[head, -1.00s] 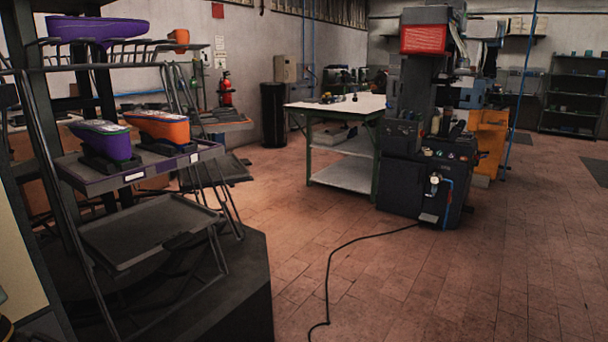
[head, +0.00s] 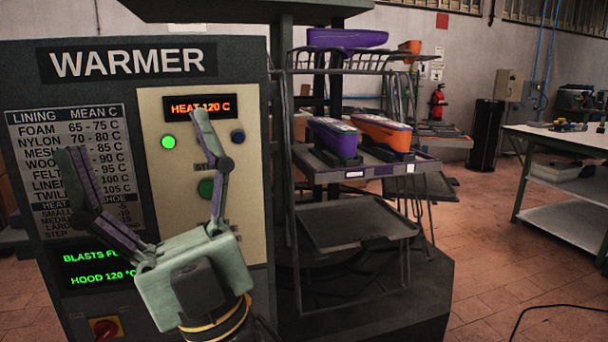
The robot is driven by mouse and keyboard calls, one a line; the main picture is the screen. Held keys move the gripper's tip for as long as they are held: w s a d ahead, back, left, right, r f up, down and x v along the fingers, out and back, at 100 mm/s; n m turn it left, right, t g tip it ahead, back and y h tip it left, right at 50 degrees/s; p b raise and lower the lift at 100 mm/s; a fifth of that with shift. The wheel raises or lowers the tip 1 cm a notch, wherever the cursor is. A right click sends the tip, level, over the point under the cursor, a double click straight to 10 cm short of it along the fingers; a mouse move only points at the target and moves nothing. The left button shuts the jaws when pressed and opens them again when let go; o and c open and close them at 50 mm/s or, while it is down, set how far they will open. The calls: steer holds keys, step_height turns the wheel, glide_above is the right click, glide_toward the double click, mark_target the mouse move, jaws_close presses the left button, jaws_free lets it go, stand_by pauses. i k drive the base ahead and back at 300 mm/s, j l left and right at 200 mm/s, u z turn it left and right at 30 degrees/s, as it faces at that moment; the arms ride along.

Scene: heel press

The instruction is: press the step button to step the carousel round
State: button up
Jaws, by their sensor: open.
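The green step button (head: 205,188) is on the cream control panel of the warmer (head: 150,60), under a label partly hidden by my gripper. My gripper (head: 135,138) is in front of the warmer with its two fingers spread wide and nothing between them. Its right finger overlaps the panel just beside the step button; I cannot tell whether it touches. The carousel (head: 345,170) stands to the right of the warmer. Its near tray holds a purple shoe form (head: 333,138) and an orange one (head: 382,132). A lower tray (head: 355,222) is empty.
The panel also has a lit green lamp (head: 168,142), a dark blue button (head: 238,137) and a display (head: 198,107) reading HEAT 120 C. A red knob (head: 104,328) is low on the warmer. A workbench (head: 560,150) stands at the right, with open floor before it.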

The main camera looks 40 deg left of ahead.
mark_target(206, 188)
steer(key=u, duration=1.55)
